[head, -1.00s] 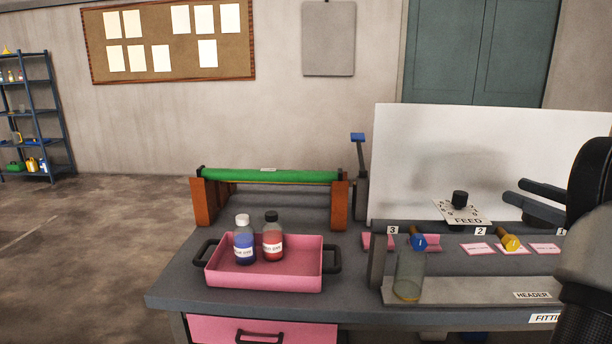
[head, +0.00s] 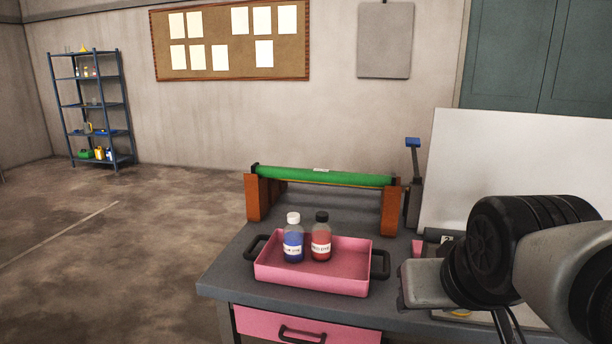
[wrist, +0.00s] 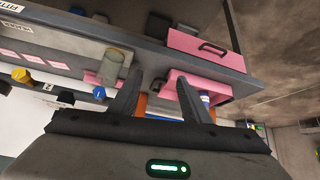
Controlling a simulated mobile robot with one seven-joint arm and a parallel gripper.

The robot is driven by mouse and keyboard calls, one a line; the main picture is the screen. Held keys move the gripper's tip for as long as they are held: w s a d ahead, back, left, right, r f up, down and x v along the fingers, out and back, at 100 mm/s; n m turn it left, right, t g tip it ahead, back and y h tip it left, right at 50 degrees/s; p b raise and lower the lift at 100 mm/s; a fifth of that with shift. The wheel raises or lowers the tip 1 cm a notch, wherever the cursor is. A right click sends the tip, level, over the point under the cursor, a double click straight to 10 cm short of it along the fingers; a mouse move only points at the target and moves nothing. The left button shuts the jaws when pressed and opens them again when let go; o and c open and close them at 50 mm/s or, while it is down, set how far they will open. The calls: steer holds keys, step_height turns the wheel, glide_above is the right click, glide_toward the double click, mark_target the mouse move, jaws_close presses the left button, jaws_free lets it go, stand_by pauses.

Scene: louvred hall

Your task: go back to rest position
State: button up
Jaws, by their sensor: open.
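My gripper (wrist: 162,100) shows in the wrist view with its two dark fingers spread apart and nothing between them. In that view the bench appears upside down beyond the fingers. In the head view my arm covers the right part of the bench, and the fingers cannot be made out there. No held object is visible.
A pink tray (head: 312,281) with a blue bottle (head: 293,243) and a red bottle (head: 321,241) stands on the grey bench (head: 225,280). Behind it is a green roller (head: 320,176). A white panel (head: 510,165) stands right. Open floor lies left, before a shelf (head: 95,105).

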steer(key=s+a+g+p, duration=0.2)
steer(key=s+a+p, duration=0.15)
steer(key=s, duration=0.25)
step_height(320, 180, up, 18)
steer(key=p, duration=1.7)
steer(key=shift+w+a+n+y, duration=0.2)
steer(key=shift+w+n+y, duration=0.1)
steer(key=shift+r, duration=0.1)
